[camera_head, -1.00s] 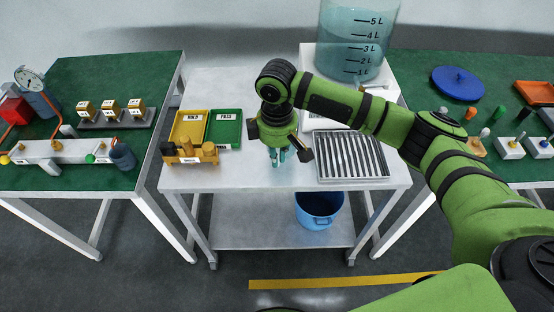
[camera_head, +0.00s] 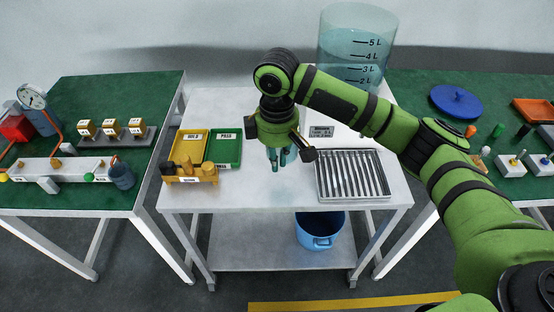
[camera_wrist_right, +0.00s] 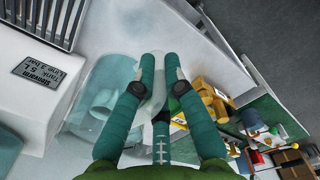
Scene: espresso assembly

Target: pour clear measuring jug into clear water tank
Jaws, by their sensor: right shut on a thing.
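The clear water tank (camera_head: 355,40) stands at the back right of the middle table. It is a tall cylinder with a bluish tint and litre marks, partly hidden by my right arm. My right gripper (camera_head: 278,163) is over the middle of the table, pointing down, left of the slatted tray. In the right wrist view its teal fingers (camera_wrist_right: 160,75) are closed on the see-through measuring jug (camera_wrist_right: 105,85), whose body lies to the left of the fingers. In the head view the jug is hard to make out behind the fingers. My left gripper is not in view.
A slatted metal tray (camera_head: 352,196) is at the table's right. Yellow (camera_head: 187,148) and green (camera_head: 225,150) bins and an orange block holder (camera_head: 190,176) are at its left. A label plate (camera_head: 321,131) is before the tank. A blue bucket (camera_head: 318,240) is on the lower shelf.

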